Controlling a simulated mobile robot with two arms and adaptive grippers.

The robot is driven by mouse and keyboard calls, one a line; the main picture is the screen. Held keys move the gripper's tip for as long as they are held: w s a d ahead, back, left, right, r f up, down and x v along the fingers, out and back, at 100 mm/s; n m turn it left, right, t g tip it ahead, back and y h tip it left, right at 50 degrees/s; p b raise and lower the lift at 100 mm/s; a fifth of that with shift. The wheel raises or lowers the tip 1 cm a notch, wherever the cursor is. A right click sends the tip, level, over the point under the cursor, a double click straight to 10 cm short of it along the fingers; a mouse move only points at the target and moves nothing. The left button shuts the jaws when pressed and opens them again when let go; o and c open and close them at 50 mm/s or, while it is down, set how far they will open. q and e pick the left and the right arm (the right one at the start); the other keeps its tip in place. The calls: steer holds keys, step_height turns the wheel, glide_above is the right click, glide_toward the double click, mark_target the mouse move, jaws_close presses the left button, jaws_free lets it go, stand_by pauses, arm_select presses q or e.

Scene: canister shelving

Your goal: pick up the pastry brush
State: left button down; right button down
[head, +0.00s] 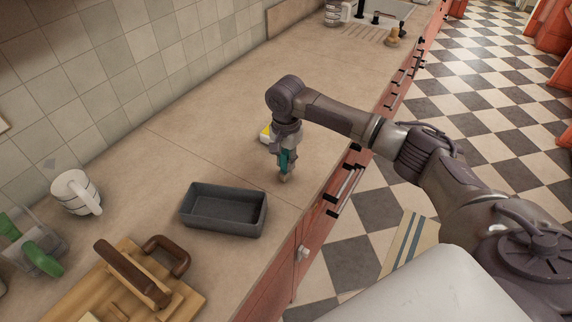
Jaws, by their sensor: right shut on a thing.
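My right gripper (285,152) points down over the counter and is shut on a slim teal thing with a pale beige lower end, which looks like the pastry brush (284,164). The brush hangs roughly upright between the fingers, partly hidden by them. Its lower end is at or just above the counter top; I cannot tell whether it touches. My left gripper is not in view.
A dark grey open tray (223,229) stands on the counter (190,135) left of my gripper. A yellow and white item (265,132) lies just behind the gripper. A white mug (74,192) and a wooden board (72,298) are at left. The counter beyond is clear up to the sink.

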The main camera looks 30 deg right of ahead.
mark_target(286, 151)
steer(key=shift+r, duration=0.65)
step_height(286, 151, up, 3)
steer(key=shift+w+f+b, duration=0.1)
steer(key=shift+f+b, duration=0.05)
steer(key=shift+b, duration=0.6)
steer(key=s+d+r+b, duration=0.2)
steer(key=s+d+r, duration=0.4)
steer(key=d, duration=0.4)
steer(key=shift+r+b, duration=0.3)
steer(key=shift+r, duration=0.15)
stand_by(0.3)
